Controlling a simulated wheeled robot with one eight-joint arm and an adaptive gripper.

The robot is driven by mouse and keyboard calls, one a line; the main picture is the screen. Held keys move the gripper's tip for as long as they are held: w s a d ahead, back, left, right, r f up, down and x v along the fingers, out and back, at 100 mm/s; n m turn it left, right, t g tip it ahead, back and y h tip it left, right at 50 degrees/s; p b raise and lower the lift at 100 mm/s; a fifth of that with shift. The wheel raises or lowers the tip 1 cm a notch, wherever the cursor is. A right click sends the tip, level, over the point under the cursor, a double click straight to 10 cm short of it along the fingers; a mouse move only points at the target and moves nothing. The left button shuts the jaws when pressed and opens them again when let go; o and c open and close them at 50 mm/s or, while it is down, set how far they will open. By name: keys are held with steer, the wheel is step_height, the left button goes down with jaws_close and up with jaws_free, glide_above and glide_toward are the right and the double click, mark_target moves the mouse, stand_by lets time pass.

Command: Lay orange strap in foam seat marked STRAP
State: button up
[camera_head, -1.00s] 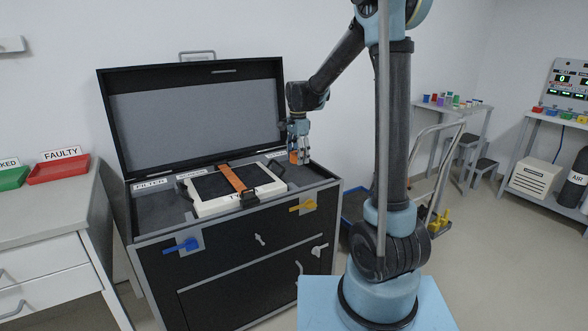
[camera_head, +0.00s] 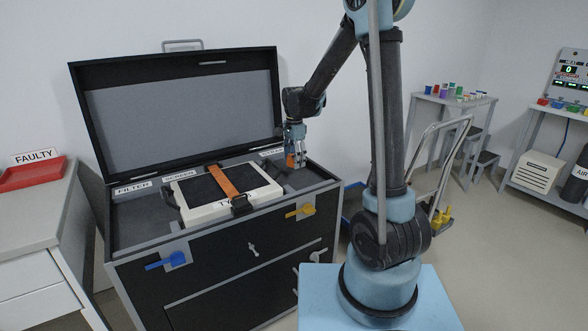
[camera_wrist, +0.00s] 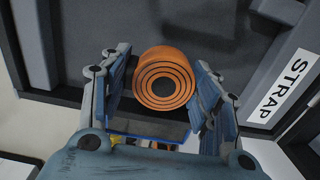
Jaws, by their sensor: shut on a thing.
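My gripper (camera_head: 294,146) is shut on the rolled orange strap (camera_head: 292,160), at the right end of the open black case. In the wrist view the orange strap (camera_wrist: 165,79) shows as a coil end-on between the two blue fingers of my gripper (camera_wrist: 165,95). The label STRAP (camera_wrist: 287,86) lies on the grey foam to the right of the coil. Dark foam shows behind the coil. I cannot tell whether the coil touches the foam. The seat's outline is partly hidden by the gripper and coil.
A white-framed dark panel (camera_head: 200,190) with an orange band (camera_head: 227,180) across it lies in the case's middle. The FILTER label (camera_head: 132,187) is at its left. The raised lid (camera_head: 180,110) stands behind.

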steer(key=shift+f, duration=2)
steer(key=o, duration=1.1)
steer(key=shift+s, duration=0.1)
